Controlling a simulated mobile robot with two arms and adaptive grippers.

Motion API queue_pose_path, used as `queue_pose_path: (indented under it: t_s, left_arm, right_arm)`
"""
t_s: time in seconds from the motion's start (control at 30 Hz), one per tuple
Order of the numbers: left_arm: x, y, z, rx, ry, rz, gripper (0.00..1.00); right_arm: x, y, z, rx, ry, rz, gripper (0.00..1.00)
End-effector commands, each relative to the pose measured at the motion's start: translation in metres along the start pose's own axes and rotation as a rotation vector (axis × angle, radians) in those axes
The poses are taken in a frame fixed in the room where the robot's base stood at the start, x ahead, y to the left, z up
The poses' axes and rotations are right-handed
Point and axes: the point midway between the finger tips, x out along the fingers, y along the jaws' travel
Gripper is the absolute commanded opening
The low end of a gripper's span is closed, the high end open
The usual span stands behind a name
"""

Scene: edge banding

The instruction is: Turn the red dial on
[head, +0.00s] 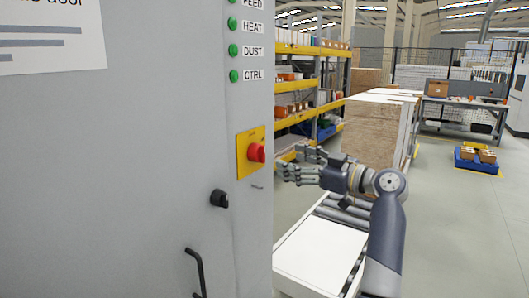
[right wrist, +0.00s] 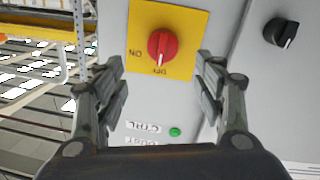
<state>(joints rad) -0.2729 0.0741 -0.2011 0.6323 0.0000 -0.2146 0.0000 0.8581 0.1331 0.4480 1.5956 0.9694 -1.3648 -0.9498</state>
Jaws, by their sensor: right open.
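The red dial (head: 256,153) sits on a yellow plate (head: 243,160) on the grey cabinet's side. In the right wrist view the red dial (right wrist: 163,46) shows between my fingertips, and its white mark points down at the OFF label. The ON label is at the left of the yellow plate (right wrist: 190,15). My right gripper (head: 292,165) is open and empty, to the right of the dial and slightly lower. In the right wrist view its fingers (right wrist: 157,68) are spread to either side of the dial and do not appear to touch it. My left gripper is not in view.
A black knob (head: 219,198) and a black door handle (head: 195,270) stick out from the cabinet. Green lamps (head: 233,50) with labels line up above the dial. A roller conveyor (head: 340,215) and stacked boards (head: 375,130) stand to the right.

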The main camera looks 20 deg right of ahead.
Motion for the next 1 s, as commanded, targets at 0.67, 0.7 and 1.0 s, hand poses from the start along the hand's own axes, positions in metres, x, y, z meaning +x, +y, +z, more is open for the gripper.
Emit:
queue_pose_path:
  t_s: [0.67,0.7,1.0]
  left_arm:
    - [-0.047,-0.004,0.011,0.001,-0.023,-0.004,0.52]
    - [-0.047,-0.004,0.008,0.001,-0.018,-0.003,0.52]
    - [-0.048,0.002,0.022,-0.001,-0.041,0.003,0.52]
  right_arm:
    - [0.100,0.000,0.000,0.007,-0.002,-0.001,0.63]
    - [0.102,0.000,0.000,0.006,-0.003,0.000,0.63]
    - [0.105,0.000,0.002,0.004,-0.004,0.000,0.63]
